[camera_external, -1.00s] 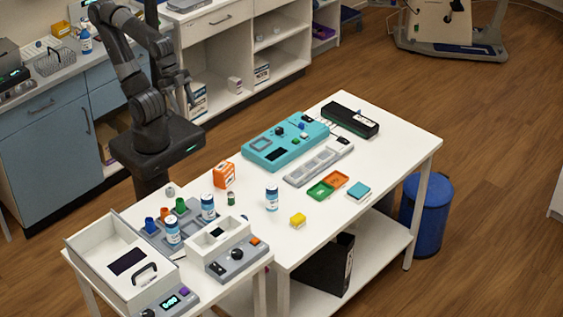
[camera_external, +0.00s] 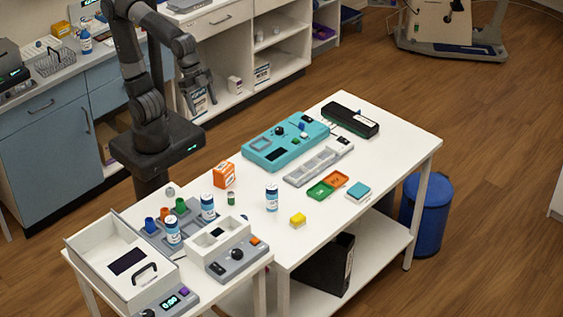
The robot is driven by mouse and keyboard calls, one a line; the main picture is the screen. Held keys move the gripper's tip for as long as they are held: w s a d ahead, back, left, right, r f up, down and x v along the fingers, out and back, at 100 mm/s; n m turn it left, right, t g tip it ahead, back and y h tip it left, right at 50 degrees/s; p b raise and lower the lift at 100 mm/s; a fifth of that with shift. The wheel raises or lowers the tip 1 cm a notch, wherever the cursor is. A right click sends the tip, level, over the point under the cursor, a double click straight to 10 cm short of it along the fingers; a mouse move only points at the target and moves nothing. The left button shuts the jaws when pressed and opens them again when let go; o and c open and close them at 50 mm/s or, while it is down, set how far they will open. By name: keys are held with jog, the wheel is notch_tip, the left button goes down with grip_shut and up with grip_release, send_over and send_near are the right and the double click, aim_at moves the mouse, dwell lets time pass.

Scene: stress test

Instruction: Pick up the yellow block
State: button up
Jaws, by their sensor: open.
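The yellow block (camera_external: 298,219) lies on the white table (camera_external: 390,165), near its front edge. It is small and sits apart from the other things. My gripper (camera_external: 201,108) hangs above and behind the table, up and to the left of the block, well away from it. It is open, with nothing seen between the fingers.
A blue-and-white bottle (camera_external: 272,198) stands just left of the block. An orange box (camera_external: 224,175) and a teal device (camera_external: 285,142) stand farther back. Bare tabletop surrounds the block.

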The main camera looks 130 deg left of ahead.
jog(key=w+a+g, duration=0.1)
jog(key=w, duration=1)
jog(key=g, duration=0.3)
send_over(298, 217)
notch_tip(298, 217, down, 22)
notch_tip(298, 217, down, 10)
jog(key=shift+s+f, duration=0.1)
jog(key=shift+f, duration=0.15)
jog(key=shift+c, duration=0.3)
jog(key=c, duration=1)
jog(key=shift+r, duration=0.15)
